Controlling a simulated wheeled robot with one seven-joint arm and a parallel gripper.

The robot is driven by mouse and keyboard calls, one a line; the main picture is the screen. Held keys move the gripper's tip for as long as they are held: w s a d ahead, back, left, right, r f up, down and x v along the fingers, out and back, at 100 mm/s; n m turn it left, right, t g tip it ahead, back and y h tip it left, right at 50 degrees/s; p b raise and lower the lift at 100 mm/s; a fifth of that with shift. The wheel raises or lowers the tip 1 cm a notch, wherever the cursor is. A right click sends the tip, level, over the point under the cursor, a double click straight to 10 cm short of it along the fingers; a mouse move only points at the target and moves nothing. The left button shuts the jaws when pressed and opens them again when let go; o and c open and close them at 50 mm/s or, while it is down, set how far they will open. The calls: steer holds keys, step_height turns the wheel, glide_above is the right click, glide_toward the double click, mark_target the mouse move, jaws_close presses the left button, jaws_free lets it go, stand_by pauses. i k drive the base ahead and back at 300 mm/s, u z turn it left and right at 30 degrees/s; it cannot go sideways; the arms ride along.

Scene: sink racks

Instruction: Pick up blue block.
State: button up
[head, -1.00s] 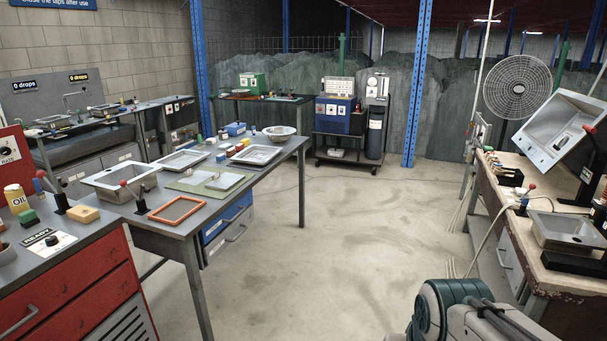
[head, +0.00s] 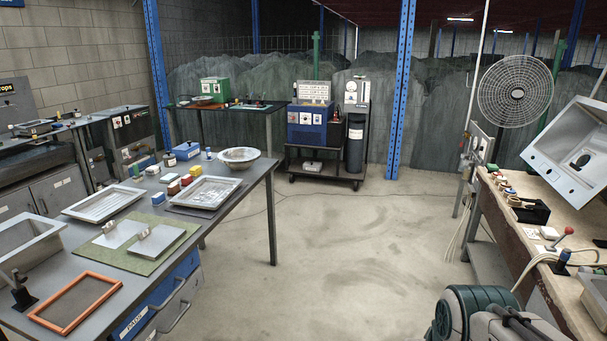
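A small block that looks blue (head: 158,198) sits on the long grey table (head: 236,193) at the left, in the middle of its top. My gripper is out of view; only a part of my arm shows at the bottom right.
A framed white tray (head: 201,194) and a bowl (head: 239,156) stand right of the blocks. A blue box (head: 187,150) stands behind. An orange frame (head: 75,303) lies near the front. The floor between table and right workbench (head: 505,222) is clear.

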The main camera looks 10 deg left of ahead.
mark_target(158, 199)
steer(key=u, duration=0.05)
steer(key=i, duration=1.55)
steer(key=u, duration=0.85)
steer(key=i, duration=1.4)
steer(key=u, duration=1.35)
steer(key=i, duration=0.8)
steer(key=u, duration=0.4)
